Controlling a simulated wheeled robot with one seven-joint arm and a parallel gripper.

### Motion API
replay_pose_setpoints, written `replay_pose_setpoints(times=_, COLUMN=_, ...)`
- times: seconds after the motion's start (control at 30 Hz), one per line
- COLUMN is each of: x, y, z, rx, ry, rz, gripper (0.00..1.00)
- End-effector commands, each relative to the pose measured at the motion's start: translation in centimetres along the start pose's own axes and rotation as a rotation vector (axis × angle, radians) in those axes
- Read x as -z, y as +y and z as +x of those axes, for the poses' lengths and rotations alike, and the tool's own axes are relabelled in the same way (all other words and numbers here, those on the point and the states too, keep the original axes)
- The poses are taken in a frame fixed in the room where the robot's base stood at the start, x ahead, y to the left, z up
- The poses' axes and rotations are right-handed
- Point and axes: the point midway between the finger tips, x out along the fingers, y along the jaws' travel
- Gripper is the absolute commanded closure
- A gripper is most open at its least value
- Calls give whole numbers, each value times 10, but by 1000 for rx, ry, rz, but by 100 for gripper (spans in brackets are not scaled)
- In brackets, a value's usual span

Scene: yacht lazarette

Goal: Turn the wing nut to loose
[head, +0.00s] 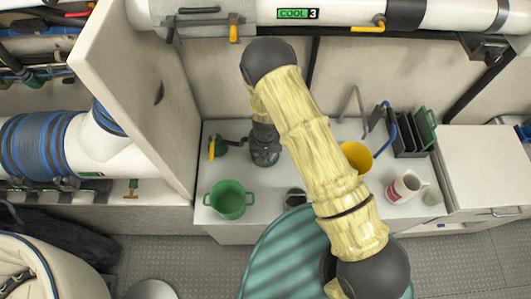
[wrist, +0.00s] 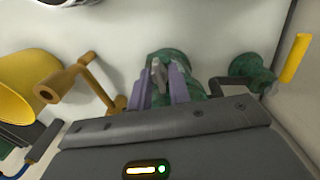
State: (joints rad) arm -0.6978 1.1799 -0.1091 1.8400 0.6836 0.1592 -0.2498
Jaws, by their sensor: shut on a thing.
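In the head view my arm reaches down to the back of the white counter, and the dark end of my gripper (head: 264,150) is over the green fitting. The wing nut and fingertips cannot be made out there. How far the nut is turned cannot be told.
A green valve with a yellow handle (head: 212,149) is close on the left; the handle also shows in the wrist view (wrist: 296,58). A tall panel (head: 140,90) bounds the left.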

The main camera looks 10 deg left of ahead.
Motion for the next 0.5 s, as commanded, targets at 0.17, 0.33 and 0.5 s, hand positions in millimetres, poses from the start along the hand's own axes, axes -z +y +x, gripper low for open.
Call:
replay_pose_setpoints(times=0.17, x=0, y=-1, z=2, rx=1, ry=0, rz=99, gripper=100)
replay_pose_setpoints(times=0.33, x=0, y=-1, z=0, rx=1, ry=0, rz=164, gripper=100)
replay_pose_setpoints(times=0.5, x=0, y=-1, z=-1, rx=1, ry=0, rz=168, gripper=100)
